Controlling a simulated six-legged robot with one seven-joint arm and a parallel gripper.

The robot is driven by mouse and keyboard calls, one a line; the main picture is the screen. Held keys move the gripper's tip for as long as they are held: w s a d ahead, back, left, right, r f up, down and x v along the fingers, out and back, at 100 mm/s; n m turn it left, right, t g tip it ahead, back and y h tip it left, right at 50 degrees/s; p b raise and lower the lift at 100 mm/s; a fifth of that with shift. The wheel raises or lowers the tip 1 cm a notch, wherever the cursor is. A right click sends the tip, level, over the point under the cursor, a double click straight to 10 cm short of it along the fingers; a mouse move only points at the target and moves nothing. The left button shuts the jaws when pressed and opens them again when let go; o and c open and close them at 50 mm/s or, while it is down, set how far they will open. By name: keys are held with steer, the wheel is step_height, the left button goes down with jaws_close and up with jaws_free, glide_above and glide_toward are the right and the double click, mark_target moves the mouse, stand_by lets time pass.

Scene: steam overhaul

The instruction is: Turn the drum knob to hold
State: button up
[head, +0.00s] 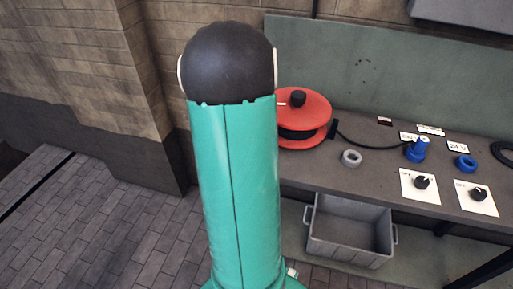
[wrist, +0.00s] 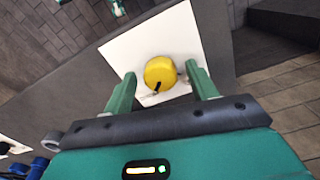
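A round yellow knob (wrist: 160,73) sits on a white square plate (wrist: 133,50) in the wrist view. A dark mark shows at its lower edge and another at its right side. I cannot read any lettering on the plate, so I cannot tell its setting. My gripper (wrist: 161,77) is open, one green finger on each side of the knob's near part. Gaps show between fingers and knob. In the head view, my green arm fills the middle. The yellow knob and my gripper do not show there.
In the head view, a bench (head: 345,183) carries a red cable reel (head: 311,110), a grey ring (head: 351,158), a blue connector (head: 417,150), a blue ring (head: 466,163) and two black knobs (head: 421,182) (head: 478,194) on white plates. A grey crate (head: 347,253) stands below.

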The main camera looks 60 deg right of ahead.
step_height(320, 180, up, 14)
stand_by(0.6)
steer(key=shift+f, duration=0.1)
stand_by(0.4)
steer(key=w+a+r+n+t, duration=0.15)
steer(key=w+a+n, duration=0.3)
steer(key=a, duration=0.55)
steer(key=w+a+r+n+t, duration=0.1)
steer(key=w+a+r+n, duration=0.2)
steer(key=w+a, duration=0.45)
steer(key=s+a+n+t, duration=0.1)
steer(key=a+n, duration=0.4)
steer(key=a, duration=0.7)
steer(key=s+a+n+t, duration=0.2)
steer(key=a+n, duration=0.4)
steer(key=a, duration=0.7)
steer(key=shift+s+r, duration=0.3)
steer(key=shift+s, duration=0.6)
steer(key=shift+a, duration=0.1)
